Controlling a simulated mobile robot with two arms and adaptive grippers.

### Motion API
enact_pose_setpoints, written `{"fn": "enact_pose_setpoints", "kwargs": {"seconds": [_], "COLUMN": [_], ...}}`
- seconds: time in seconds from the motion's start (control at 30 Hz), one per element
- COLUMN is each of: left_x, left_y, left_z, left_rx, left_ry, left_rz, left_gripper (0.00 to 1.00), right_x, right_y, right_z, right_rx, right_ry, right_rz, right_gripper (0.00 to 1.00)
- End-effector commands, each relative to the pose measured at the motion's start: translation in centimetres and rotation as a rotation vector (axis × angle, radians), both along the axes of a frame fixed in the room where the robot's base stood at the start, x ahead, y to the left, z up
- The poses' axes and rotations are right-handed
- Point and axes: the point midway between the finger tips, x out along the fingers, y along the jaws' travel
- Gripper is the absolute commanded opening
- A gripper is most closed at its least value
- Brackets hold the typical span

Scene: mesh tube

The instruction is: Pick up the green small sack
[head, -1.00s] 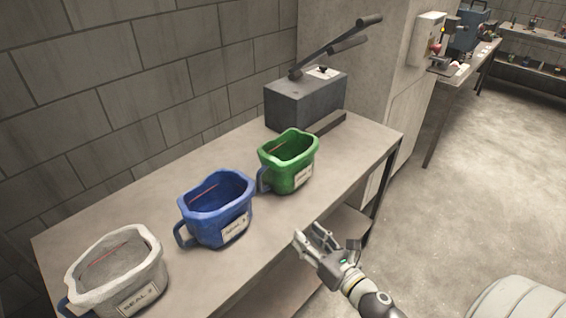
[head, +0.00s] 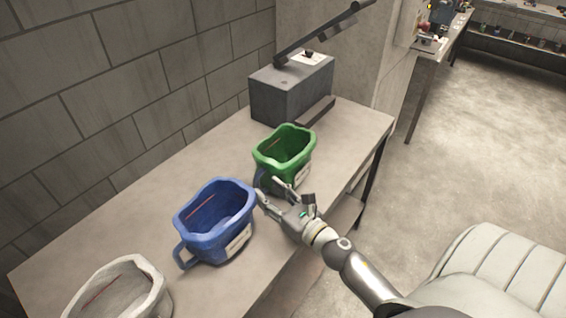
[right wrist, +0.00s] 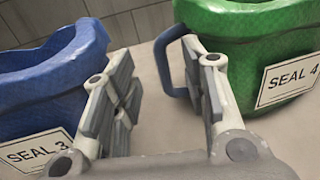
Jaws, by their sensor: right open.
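The green small sack (head: 297,146) stands upright and open-topped on the table, right of the blue sack. In the right wrist view the green sack (right wrist: 262,28) carries a "SEAL 4" label and a dark blue handle (right wrist: 164,68) on its left side. My right gripper (head: 267,187) is open and empty at the near-left side of the green sack. In the wrist view the handle shows in the gap between my fingers, close to the right finger, which hides part of it. I cannot tell whether they touch. My left gripper is not in view.
The blue sack (head: 212,221), labelled "SEAL 3" in the wrist view, stands close to my left finger. A white sack (head: 118,292) stands at the near left of the table (head: 110,222). A grey lever device (head: 290,88) stands behind the green sack. A brick wall runs behind.

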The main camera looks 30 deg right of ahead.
Motion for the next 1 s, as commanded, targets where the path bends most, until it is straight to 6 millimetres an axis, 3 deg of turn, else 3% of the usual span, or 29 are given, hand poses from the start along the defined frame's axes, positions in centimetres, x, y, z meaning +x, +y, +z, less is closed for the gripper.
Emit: {"fn": "enact_pose_setpoints", "kwargs": {"seconds": [0.2, 0.57, 0.87, 1.0], "left_x": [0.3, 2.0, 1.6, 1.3], "left_y": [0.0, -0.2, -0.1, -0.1], "left_z": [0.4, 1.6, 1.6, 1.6], "left_rx": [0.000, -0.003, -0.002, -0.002], "left_ry": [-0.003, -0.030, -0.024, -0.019], "left_rz": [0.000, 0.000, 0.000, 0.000], "left_gripper": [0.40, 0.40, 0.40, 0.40], "right_x": [1.2, 5.5, 5.9, 5.9], "right_y": [0.1, 0.7, 0.8, 0.8], "right_z": [0.1, 0.1, -0.1, 0.0], "right_rx": [0.001, 0.001, 0.001, 0.001], "right_ry": [0.000, -0.001, 0.001, 0.001], "right_rz": [-0.001, -0.001, 0.000, 0.000], "right_gripper": [0.41, 0.41, 0.41, 0.27]}}
